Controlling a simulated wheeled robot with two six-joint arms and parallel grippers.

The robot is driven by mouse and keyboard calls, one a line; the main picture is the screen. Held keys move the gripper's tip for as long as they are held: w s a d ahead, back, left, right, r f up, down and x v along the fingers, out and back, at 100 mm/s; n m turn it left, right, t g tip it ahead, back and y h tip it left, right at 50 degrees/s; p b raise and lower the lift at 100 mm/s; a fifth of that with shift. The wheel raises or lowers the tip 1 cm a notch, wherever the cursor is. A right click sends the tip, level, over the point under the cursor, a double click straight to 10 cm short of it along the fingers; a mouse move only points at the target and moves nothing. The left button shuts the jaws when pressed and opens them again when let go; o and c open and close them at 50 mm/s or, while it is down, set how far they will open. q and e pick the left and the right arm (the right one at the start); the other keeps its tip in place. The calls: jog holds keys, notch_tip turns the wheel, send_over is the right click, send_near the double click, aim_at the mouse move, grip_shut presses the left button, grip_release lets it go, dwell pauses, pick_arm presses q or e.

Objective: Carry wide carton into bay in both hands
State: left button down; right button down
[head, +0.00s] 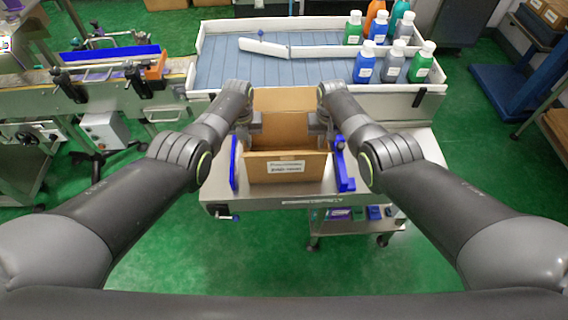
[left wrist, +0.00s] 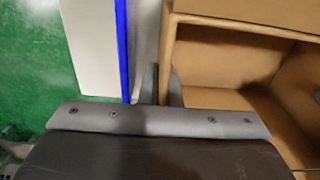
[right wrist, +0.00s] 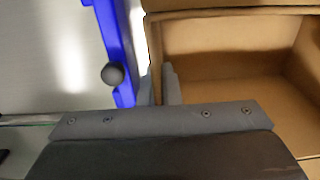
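The wide carton (head: 286,168) is an open brown cardboard box with a white label on its near face. It sits upright between two blue side guides (head: 235,163) (head: 345,172) on a steel stand (head: 275,195); whether it touches the bed is hidden. My left gripper (head: 252,125) is at the carton's left wall; in the left wrist view its fingers (left wrist: 165,88) straddle that wall (left wrist: 168,50) closely. My right gripper (head: 321,125) is at the right wall; in the right wrist view its fingers (right wrist: 158,85) straddle the wall edge (right wrist: 154,45). Both appear shut on it.
Behind the stand is a white-rimmed grey-blue table (head: 240,70) with several capped bottles (head: 366,65) at its right. A conveyor (head: 110,75) stands at the left. A lower shelf (head: 345,225) is under the stand. The green floor in front is clear.

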pick_arm(q)
jog(key=shift+f, duration=0.35)
pick_arm(e)
jog(key=shift+d+f, duration=0.1)
jog(key=shift+f, duration=0.3)
pick_arm(q)
jog(key=c, duration=1.6)
grip_release()
jog(key=shift+r, duration=0.1)
jog(key=shift+c, duration=0.2)
pick_arm(e)
jog(key=c, duration=1.6)
grip_release()
jog(key=shift+r, duration=0.1)
jog(key=shift+c, duration=0.2)
pick_arm(q)
jog(key=shift+r, duration=0.1)
notch_tip(320, 180, up, 12)
jog(key=shift+f, duration=0.1)
pick_arm(e)
jog(key=shift+r, duration=6.05)
